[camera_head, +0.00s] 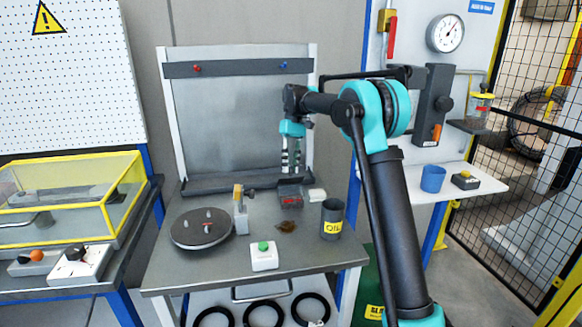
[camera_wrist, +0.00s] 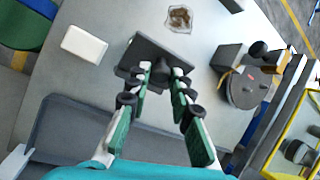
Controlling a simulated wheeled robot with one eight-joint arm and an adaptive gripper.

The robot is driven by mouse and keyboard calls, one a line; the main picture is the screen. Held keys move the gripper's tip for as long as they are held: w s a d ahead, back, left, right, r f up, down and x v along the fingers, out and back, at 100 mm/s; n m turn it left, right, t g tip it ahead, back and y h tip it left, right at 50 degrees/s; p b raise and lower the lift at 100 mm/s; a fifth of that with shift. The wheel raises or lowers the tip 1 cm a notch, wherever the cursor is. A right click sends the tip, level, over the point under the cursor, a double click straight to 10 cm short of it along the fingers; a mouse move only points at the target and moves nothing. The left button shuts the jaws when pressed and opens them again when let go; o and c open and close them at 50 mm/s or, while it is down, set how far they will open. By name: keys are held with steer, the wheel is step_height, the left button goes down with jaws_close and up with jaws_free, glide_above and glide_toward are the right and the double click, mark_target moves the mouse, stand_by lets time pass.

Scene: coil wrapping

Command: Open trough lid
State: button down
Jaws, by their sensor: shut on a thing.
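The trough (camera_head: 291,202) is a small dark box with a reddish front, near the back middle of the grey table. Its dark lid (camera_wrist: 147,50) shows in the wrist view, with a dark knob between my fingertips. My gripper (camera_head: 290,178) points down from above onto the trough. In the wrist view my gripper (camera_wrist: 162,72) has its fingers closed in on the knob from both sides. The lid appears to lie flat at the trough; I cannot tell whether it is raised. The fingers hide part of the lid.
A white block (camera_head: 317,195) sits close to the trough's right. A brown patch (camera_head: 286,226), a grey OIL cup (camera_head: 332,220), a green-button box (camera_head: 264,257) and a round dark turntable (camera_head: 201,229) are on the table. A grey panel (camera_head: 240,120) stands behind.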

stand_by(0.3)
steer(key=c, duration=1.3)
jaws_free()
steer(key=shift+c, duration=0.2)
steer(key=v, duration=0.7)
steer(key=shift+w+r, duration=0.15)
steer(key=shift+r, duration=0.05)
